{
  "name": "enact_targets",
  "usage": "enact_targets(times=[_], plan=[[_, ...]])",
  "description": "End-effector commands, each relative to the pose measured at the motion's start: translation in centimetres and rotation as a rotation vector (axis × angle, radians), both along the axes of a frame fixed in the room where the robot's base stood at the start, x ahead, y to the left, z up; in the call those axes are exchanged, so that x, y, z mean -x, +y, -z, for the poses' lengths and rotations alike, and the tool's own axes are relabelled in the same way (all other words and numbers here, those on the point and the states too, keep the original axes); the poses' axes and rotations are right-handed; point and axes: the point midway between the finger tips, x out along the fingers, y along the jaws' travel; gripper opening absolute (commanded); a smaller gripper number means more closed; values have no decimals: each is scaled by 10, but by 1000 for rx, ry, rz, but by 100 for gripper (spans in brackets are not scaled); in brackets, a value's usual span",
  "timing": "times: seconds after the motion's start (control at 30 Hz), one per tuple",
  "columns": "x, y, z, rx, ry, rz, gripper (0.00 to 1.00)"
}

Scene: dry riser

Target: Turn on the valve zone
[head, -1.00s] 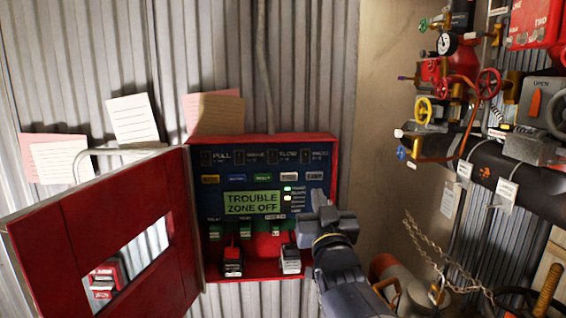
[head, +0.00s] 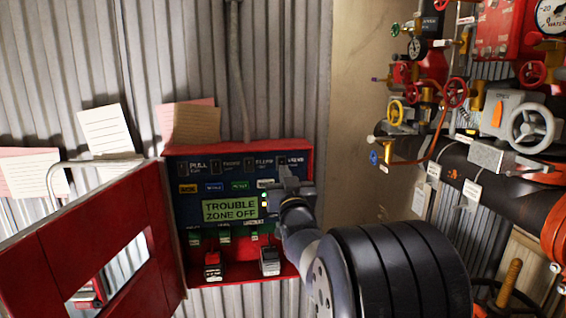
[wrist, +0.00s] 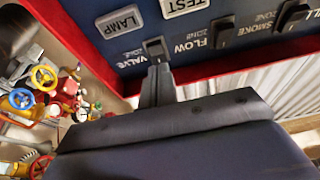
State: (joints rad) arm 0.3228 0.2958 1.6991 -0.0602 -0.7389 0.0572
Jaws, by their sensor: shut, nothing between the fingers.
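The red control box (head: 308,158) is open on the corrugated wall, with a blue panel and a green display (head: 231,210) reading "TROUBLE ZONE OFF". A row of black zone switches runs along the panel's top. The valve zone switch (wrist: 155,47), labelled "VALVE", shows in the wrist view beside the flow zone switch (wrist: 223,31). My gripper (head: 287,172) is at the panel's upper right, below that switch in the head view. In the wrist view my shut, empty gripper (wrist: 158,72) has its tip right at the valve switch. I cannot tell whether they touch.
The box's red door (head: 110,240) hangs open to the left. Papers (head: 105,130) are fixed to the wall above it. Pipes, a black main pipe (head: 500,185) and handwheels (head: 533,128) crowd the right side. Two small units sit at the box's bottom.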

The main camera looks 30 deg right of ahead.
Motion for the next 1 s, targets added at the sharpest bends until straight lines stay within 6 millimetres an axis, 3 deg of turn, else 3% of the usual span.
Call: enact_targets(times=[0.23, 1.0], plan=[[-17, -5, -6, 0, 1, 0, 0], [-22, -6, -9, -1, 0, 0, 0]])
